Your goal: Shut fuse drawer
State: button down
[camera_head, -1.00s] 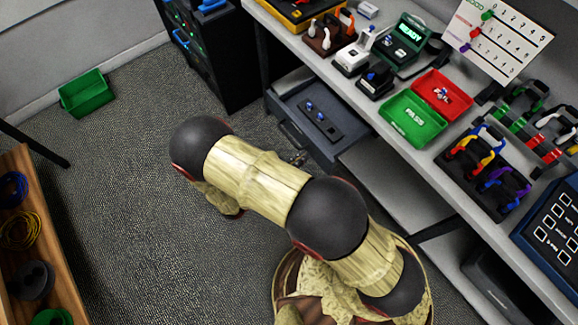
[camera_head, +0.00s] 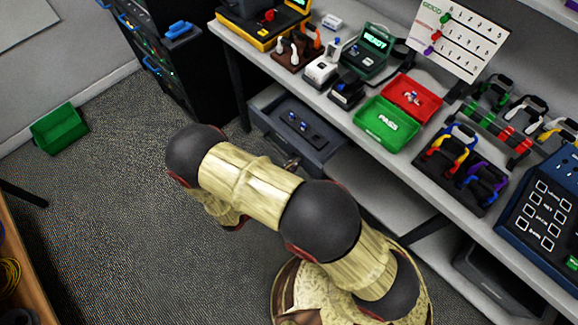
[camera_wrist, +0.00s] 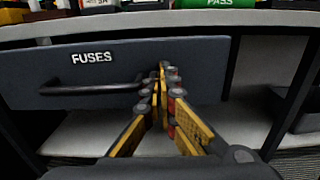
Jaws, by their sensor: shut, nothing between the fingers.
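The fuse drawer (camera_head: 277,132) is a dark grey-blue drawer under the workbench, pulled out in the head view, with a dark insert holding small blue parts inside. In the wrist view its front panel (camera_wrist: 205,62) carries the label "FUSES" and a black bar handle (camera_wrist: 92,88). My gripper (camera_wrist: 163,70) is shut and empty. Its fingertips are at the drawer front, just right of the handle's right end; I cannot tell whether they touch it. In the head view my arm hides most of my gripper; a small part shows near the drawer's front edge.
The workbench (camera_head: 345,112) above the drawer holds a green PASS tray (camera_head: 388,124), a red tray (camera_head: 412,95) and several devices. A black cabinet (camera_head: 175,75) stands left of the drawer. A green bin (camera_head: 58,128) sits on the open carpet at left.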

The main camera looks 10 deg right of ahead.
aim_at(328, 136)
jog(key=p+x, duration=0.1)
jog(key=x, duration=1.5)
jog(key=shift+w+d, duration=0.15)
jog(key=shift+d, duration=0.1)
jog(key=shift+w+d, duration=0.4)
jog(key=shift+d, duration=0.1)
jog(key=shift+r, duration=0.1)
jog(key=shift+a, duration=0.1)
jog(key=shift+s+a, duration=0.1)
jog(key=shift+a, duration=0.1)
jog(key=p+v, duration=0.2)
jog(key=v, duration=1)
jog(key=shift+s, duration=0.1)
jog(key=shift+s+a, duration=0.4)
jog(key=shift+a, duration=0.2)
